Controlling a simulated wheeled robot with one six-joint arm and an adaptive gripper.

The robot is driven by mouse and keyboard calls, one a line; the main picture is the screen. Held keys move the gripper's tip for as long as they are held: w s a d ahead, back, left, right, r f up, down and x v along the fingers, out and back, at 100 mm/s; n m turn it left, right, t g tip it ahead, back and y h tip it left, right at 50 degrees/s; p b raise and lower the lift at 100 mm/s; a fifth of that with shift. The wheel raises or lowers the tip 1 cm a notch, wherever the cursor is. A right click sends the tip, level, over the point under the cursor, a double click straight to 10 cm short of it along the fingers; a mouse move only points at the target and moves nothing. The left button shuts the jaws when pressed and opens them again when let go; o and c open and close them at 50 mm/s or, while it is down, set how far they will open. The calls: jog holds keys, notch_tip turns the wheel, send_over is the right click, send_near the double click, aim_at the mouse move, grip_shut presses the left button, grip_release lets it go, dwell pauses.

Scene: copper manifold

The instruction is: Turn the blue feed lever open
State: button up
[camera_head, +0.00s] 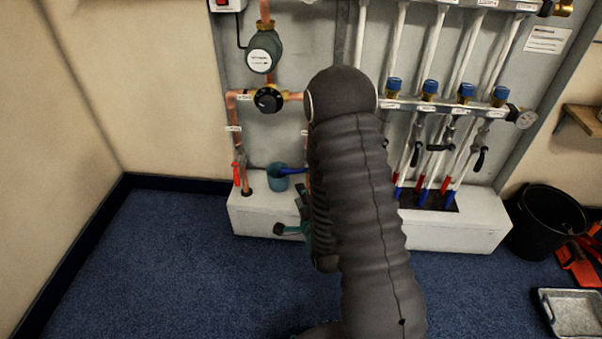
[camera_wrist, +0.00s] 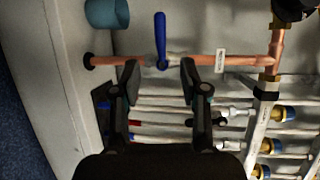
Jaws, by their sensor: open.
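The blue feed lever (camera_wrist: 160,40) sits on a valve in a copper pipe (camera_wrist: 235,61) in the wrist view. It stands crosswise to the pipe, pointing up in that picture. My gripper (camera_wrist: 159,72) is open, its two fingertips apart on either side of the valve body, with the lever ahead of and between them. I cannot tell whether they touch anything. In the head view the blue lever (camera_head: 291,171) shows as a short bar just left of my arm; the valve and most of my gripper are hidden behind the arm.
A blue-teal cup (camera_head: 277,178) stands on the white ledge (camera_head: 425,233) beside the lever; it also shows in the wrist view (camera_wrist: 106,13). A red lever (camera_head: 236,172) is left. Several white pipes with black levers stand right. A black bucket (camera_head: 546,217) is on the floor.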

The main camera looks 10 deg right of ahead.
aim_at(290, 173)
jog(key=w+b, duration=0.1)
jog(key=b, duration=0.2)
jog(key=w+b, duration=0.1)
jog(key=b, duration=0.2)
jog(key=shift+a+f, duration=0.1)
jog(key=shift+f, duration=0.25)
jog(key=w, duration=0.7)
jog(key=w+a+f, duration=0.1)
jog(key=w, duration=0.3)
jog(key=shift+c, duration=0.2)
grip_shut()
